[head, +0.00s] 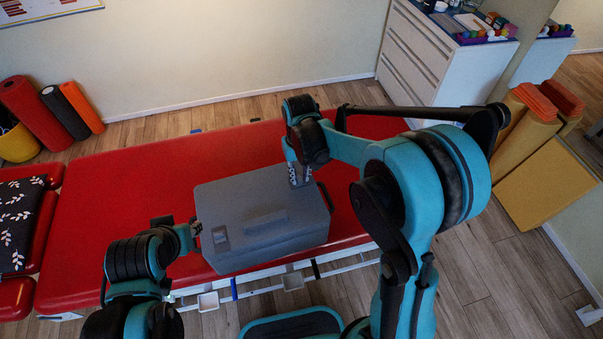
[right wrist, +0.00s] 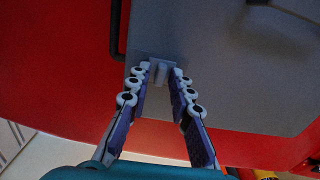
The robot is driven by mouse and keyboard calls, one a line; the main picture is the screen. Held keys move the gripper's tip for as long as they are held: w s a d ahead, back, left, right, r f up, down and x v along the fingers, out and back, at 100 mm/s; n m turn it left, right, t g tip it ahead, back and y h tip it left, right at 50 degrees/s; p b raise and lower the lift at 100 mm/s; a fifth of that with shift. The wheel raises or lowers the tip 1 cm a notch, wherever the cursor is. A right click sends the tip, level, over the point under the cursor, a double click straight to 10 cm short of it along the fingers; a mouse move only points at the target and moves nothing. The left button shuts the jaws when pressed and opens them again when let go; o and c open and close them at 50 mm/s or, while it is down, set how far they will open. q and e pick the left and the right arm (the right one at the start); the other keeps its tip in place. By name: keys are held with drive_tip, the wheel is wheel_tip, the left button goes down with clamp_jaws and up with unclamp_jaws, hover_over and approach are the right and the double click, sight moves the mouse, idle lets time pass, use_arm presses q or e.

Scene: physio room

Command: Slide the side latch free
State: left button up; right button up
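A grey case (head: 250,195) with its lid shut sits on the red treatment table (head: 130,190). A small grey latch (right wrist: 158,72) shows near the case's edge in the right wrist view. My right gripper (right wrist: 160,75) has its two fingertips apart, one on each side of the latch, with small gaps visible. In the head view, my right gripper (head: 300,178) points down at the lid's far right part and hides the latch there. Another latch (head: 222,236) shows at the lid's near left. My left gripper (head: 196,236) is at the case's left side; its fingertips are unclear.
A raised grip (head: 265,221) runs along the lid. A dark side handle (head: 326,197) is on the case's right side. A patterned dark cushion (head: 20,215) lies at the far left. Bare red table surface lies left of the case.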

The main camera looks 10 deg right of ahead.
sight(300, 178)
drive_tip(key=shift+r, duration=0.1)
wheel_tip(300, 178, up, 12)
idle(0.6)
idle(0.4)
drive_tip(key=s+d+f+t, duration=0.1)
drive_tip(key=s+d+t, duration=0.2)
drive_tip(key=s, duration=0.5)
drive_tip(key=s+d+f+m+t, duration=0.1)
drive_tip(key=s+d+t, duration=0.2)
drive_tip(key=s, duration=0.5)
drive_tip(key=shift+s+t, duration=0.15)
drive_tip(key=shift+t, duration=0.45)
idle(2.1)
